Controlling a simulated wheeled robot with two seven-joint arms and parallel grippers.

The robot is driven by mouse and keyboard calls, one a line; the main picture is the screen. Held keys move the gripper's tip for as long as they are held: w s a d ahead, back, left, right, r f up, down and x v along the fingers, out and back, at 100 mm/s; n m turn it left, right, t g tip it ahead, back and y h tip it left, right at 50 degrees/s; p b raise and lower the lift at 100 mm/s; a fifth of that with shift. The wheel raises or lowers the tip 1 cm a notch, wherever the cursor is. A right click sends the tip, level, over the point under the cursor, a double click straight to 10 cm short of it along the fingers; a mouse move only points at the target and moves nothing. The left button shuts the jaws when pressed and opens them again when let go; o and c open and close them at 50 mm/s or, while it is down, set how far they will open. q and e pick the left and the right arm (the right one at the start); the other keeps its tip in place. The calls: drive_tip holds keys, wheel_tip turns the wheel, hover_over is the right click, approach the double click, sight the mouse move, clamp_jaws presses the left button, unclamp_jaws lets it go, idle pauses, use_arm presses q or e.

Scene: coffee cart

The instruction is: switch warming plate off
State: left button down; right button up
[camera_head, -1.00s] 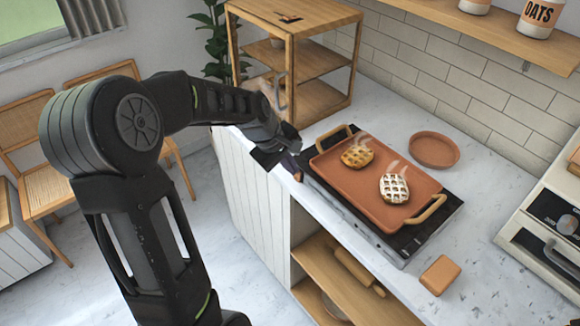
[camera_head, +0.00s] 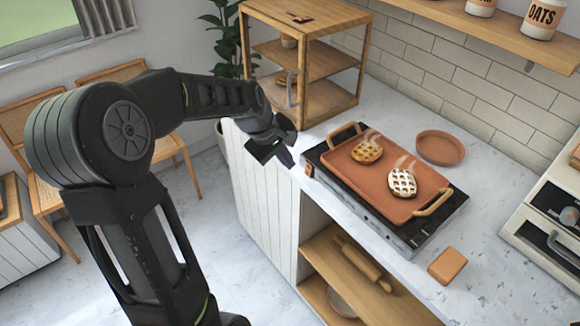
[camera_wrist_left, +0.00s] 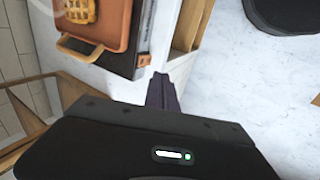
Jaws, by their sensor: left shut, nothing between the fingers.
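The warming plate (camera_head: 408,238) is a flat black unit on the counter. It also shows in the wrist view (camera_wrist_left: 136,40). A terracotta tray (camera_head: 372,184) with two wooden handles sits on it, holding two steaming waffles (camera_head: 402,182). A small orange-brown switch (camera_head: 308,170) is at the plate's near left corner; it also shows in the wrist view (camera_wrist_left: 144,60). I cannot tell its position. My left gripper (camera_head: 285,158) is shut and empty, just left of that corner and apart from it. Its dark fingers (camera_wrist_left: 163,90) point toward the switch side in the wrist view. My right gripper is out of view.
A wooden shelf rack (camera_head: 300,62) stands behind my left gripper. A round terracotta dish (camera_head: 440,148) lies behind the plate and a small orange-brown block (camera_head: 447,266) lies in front at right. A rolling pin (camera_head: 362,268) is on the shelf below. A white machine (camera_head: 545,225) stands at right.

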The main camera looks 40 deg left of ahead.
use_arm(q)
wheel_tip(320, 180, up, 7)
drive_tip(key=shift+s+a+r+b, duration=0.15)
drive_tip(key=shift+s+b, duration=0.1)
drive_tip(key=shift+b, duration=0.15)
idle(0.4)
